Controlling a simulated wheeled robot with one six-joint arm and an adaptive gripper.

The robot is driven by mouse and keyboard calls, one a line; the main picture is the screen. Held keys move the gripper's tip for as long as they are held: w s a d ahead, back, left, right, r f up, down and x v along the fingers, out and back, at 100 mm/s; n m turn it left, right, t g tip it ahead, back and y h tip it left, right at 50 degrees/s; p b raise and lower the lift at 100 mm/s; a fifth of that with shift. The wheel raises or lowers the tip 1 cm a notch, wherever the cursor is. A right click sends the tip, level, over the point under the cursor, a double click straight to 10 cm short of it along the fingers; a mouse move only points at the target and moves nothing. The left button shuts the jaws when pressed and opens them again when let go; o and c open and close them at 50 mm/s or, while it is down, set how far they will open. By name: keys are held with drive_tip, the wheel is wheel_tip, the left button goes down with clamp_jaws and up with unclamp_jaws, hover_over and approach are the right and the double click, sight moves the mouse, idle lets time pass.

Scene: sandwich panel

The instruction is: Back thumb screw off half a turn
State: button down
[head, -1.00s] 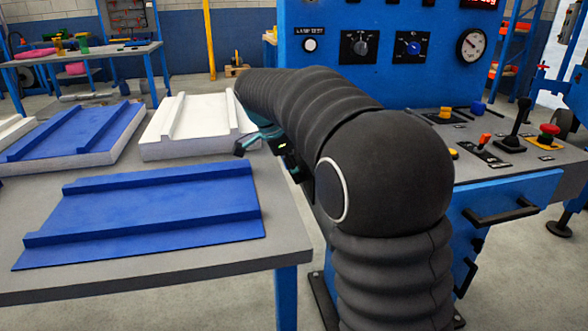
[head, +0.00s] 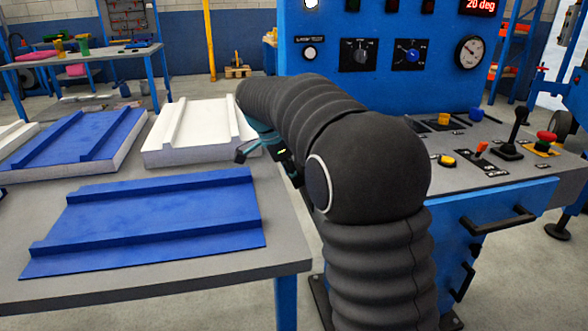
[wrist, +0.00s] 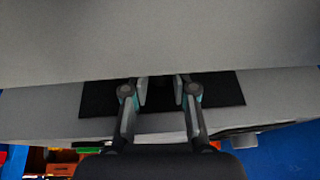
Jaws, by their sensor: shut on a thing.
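In the wrist view my gripper (wrist: 160,92) has both fingers over a black plate on a grey surface. The finger pads are close together with a small dark thing (wrist: 160,83) between them, which looks like the thumb screw; its shape is mostly hidden by the pads and shadow. My gripper is shut on it. In the head view my black arm covers the screw, and only some teal and black parts at the arm's end show over the table side.
A blue ribbed panel (head: 150,222) lies on the grey table, with a white block (head: 200,135) and a blue-topped block (head: 75,140) behind it. The blue control console (head: 420,90) stands to the right, with a display reading 20 deg (head: 479,6).

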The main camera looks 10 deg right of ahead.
drive_tip(key=shift+w+g+p, duration=0.25)
drive_tip(key=shift+g+p, duration=0.4)
drive_tip(key=shift+g, duration=0.35)
drive_tip(key=shift+w+f+n+g, duration=0.15)
drive_tip(key=shift+n+g, duration=0.35)
drive_tip(key=shift+g, duration=0.9)
drive_tip(key=c, duration=0.9)
unclamp_jaws()
